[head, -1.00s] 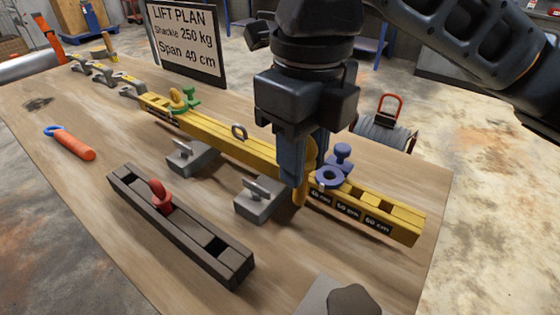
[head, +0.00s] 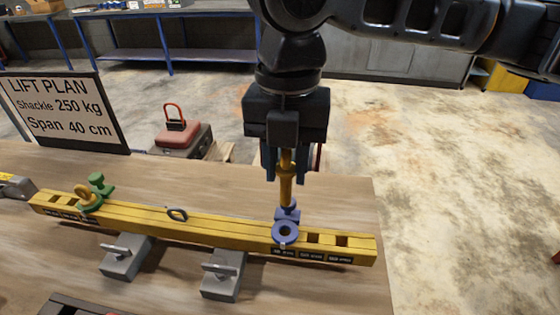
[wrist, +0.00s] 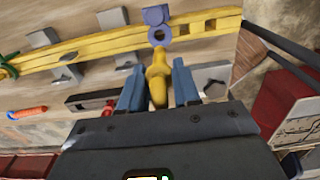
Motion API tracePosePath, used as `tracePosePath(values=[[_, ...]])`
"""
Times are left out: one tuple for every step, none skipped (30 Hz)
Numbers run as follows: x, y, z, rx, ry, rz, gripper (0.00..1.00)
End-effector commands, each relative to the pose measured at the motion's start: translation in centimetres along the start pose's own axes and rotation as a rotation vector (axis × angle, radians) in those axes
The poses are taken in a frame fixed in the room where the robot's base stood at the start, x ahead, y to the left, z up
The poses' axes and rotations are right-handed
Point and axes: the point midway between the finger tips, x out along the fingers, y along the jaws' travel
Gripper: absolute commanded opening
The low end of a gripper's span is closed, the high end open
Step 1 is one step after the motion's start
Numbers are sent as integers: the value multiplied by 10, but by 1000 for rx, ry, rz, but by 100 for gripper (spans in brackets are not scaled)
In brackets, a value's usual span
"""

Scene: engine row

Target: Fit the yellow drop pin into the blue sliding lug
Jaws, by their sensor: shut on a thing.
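The yellow drop pin (head: 286,178) hangs upright in my gripper (head: 285,176), which is shut on it. In the wrist view the pin (wrist: 158,80) shows between the two blue-grey fingers (wrist: 158,90). The blue sliding lug (head: 286,232), with a ring in front and a knob on top, sits on the yellow beam (head: 210,225) near its right end. In the head view the pin's lower end lines up with the lug's knob; I cannot tell whether they touch.
A green lug (head: 98,188) with a yellow piece sits at the beam's left. Grey blocks with handles (head: 222,275) stand in front of the beam. A lift plan sign (head: 65,112) reads Span 40 cm. A red-handled weight (head: 178,135) stands behind the table.

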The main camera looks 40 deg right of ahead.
Motion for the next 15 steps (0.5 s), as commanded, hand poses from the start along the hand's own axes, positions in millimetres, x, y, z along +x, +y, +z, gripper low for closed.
tracePosePath(values=[[0, 0, 0, -1, 0, 0, 0], [0, 0, 0, -1, 0, 0, 0], [0, 0, 0, -1, 0, 0, 0], [0, 0, 0, -2, 0, 0, 0], [0, 0, 0, -2, 0, 0, 0], [0, 0, 0, -2, 1, 1, 0], [0, 0, 0, -2, 1, 1, 0], [-1, 0, 0, -2, 1, 1, 0], [-1, 0, -1, -3, 2, 1, 0], [-1, 0, -1, -3, 3, 1, 0], [-2, 0, -1, -3, 3, 1, 0], [4, 0, -1, -3, 2, 1, 0], [6, 0, -1, -3, 1, 1, 0], [7, 0, -1, -3, 1, 1, 0], [10, 0, 0, -3, 1, 1, 0]])
